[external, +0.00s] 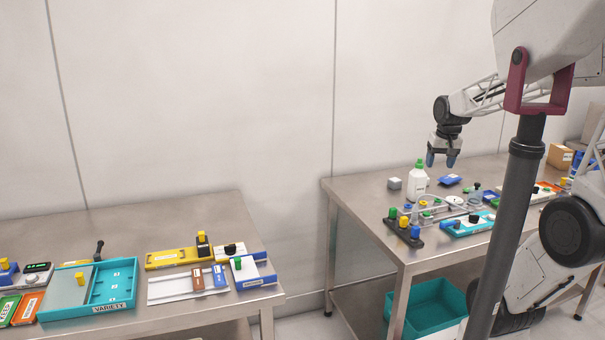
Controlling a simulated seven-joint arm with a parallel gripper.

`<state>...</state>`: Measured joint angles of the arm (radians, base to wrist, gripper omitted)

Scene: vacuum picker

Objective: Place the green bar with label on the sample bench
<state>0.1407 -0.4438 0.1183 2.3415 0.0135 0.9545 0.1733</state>
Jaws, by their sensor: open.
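My gripper (441,160) hangs open and empty above the right steel bench (349,204), its blue fingertips pointing down. A flat green piece with a pale label (8,308) lies at the far left of the left steel bench (215,213), partly cut off by the picture edge. A narrow green piece (492,199) also shows on the right bench, partly behind my arm. I cannot tell which of them is the green bar, and no sign shows which bench is the sample bench. My gripper is far from the left green piece.
Below my gripper are a white bottle (419,181), a blue packet (449,180) and a grey block (394,183). A teal VARIETY tray (108,308) stands on the left bench. Both benches have bare metal at the back. A floor gap separates them.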

